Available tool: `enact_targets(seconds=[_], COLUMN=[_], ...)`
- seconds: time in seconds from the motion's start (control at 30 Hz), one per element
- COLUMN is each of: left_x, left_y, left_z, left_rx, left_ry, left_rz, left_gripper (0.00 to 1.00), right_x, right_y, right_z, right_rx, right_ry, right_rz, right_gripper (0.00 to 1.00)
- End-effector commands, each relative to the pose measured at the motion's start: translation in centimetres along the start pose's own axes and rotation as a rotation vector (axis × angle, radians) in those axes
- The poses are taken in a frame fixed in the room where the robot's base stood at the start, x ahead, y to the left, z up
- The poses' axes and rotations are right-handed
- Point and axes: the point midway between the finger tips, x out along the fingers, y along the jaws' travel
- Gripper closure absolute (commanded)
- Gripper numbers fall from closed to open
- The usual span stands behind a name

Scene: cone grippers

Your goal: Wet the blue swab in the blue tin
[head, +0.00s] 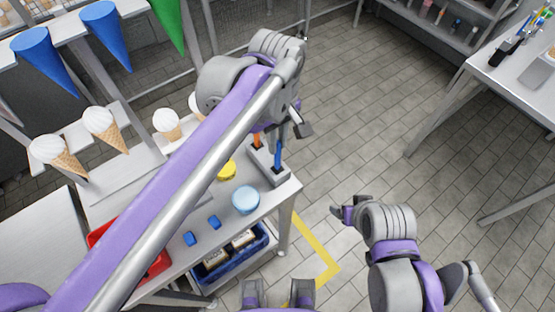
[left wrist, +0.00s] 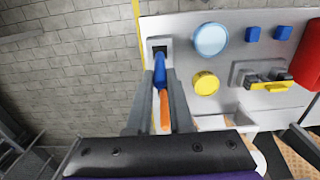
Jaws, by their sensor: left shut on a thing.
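The blue swab (head: 278,157) is upright at the front end of the grey holder (head: 270,172), its lower end at the socket. My left gripper (head: 284,130) is shut on its upper part. In the left wrist view the blue swab (left wrist: 160,70) runs between the fingers (left wrist: 162,98). An orange swab (head: 257,141) stands behind it in the holder, partly hidden by my arm. The blue tin (head: 246,199) is round and pale blue, on the table beside the holder; it also shows in the left wrist view (left wrist: 211,39). My right gripper (head: 346,210) hangs over the floor, empty.
A yellow tin (head: 227,170) is close to the holder. A blue crate (head: 236,258) is below.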

Motion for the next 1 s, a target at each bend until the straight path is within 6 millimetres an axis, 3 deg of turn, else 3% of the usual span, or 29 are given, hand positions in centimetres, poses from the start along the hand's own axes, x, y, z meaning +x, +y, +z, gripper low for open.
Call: enact_targets(seconds=[1.0], left_x=[-5.3], left_y=[0.0], left_z=[0.0], left_rx=[0.0], left_ry=[0.001], left_rz=[0.001], left_gripper=[1.0], right_x=[-3.4], right_y=[0.0], right_z=[-3.4], right_rx=[0.0], right_ry=[0.029], right_rz=[0.0], right_gripper=[0.19])
